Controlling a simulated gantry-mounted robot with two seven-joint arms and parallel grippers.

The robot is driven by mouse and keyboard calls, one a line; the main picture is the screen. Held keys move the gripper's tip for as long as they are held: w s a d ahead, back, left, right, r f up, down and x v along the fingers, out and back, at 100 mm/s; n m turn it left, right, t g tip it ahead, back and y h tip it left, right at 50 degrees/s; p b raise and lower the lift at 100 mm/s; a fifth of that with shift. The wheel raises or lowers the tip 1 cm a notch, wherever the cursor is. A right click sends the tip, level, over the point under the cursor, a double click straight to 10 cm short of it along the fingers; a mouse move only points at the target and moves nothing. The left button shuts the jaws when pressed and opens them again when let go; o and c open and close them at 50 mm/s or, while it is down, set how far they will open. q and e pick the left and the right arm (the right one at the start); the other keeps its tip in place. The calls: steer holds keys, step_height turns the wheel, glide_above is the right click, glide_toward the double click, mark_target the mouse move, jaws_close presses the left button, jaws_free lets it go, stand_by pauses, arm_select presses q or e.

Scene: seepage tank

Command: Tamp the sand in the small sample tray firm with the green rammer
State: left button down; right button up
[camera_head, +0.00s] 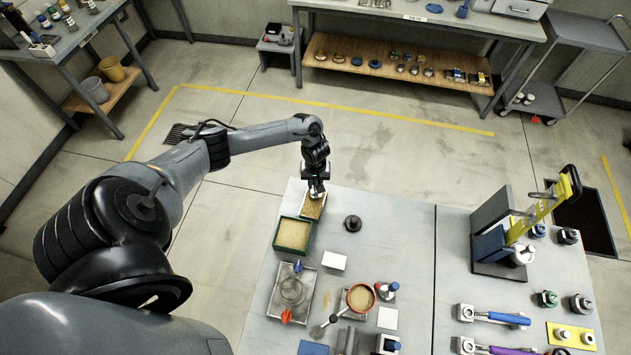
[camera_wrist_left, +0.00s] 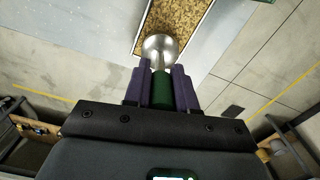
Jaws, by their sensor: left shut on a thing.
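My left gripper (camera_head: 317,182) is over the far left corner of the table, above the small sample tray (camera_head: 302,213) of coarse tan sand (camera_head: 312,208). In the left wrist view its purple fingers (camera_wrist_left: 162,85) are shut on the green handle of the rammer (camera_wrist_left: 162,97). The rammer's round silver head (camera_wrist_left: 163,46) points at the sand (camera_wrist_left: 182,22) and hides part of it and of the tray's near edge. I cannot tell whether the head touches the sand. My right gripper is not in view.
A green tray of sand (camera_head: 292,234) sits close in front of the sample tray. A dark knob-shaped weight (camera_head: 352,223), a white card (camera_head: 334,261) and a red-rimmed bowl (camera_head: 361,297) stand nearby. A press (camera_head: 520,225) stands at right. The table's far middle is clear.

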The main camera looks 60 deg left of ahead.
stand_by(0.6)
arm_select(q)
steer(key=shift+f, duration=0.15)
steer(key=shift+f+b, duration=0.3)
steer(key=shift+f, duration=0.05)
steer(key=shift+f, duration=0.1)
stand_by(1.0)
steer(key=shift+f, duration=0.1)
stand_by(0.5)
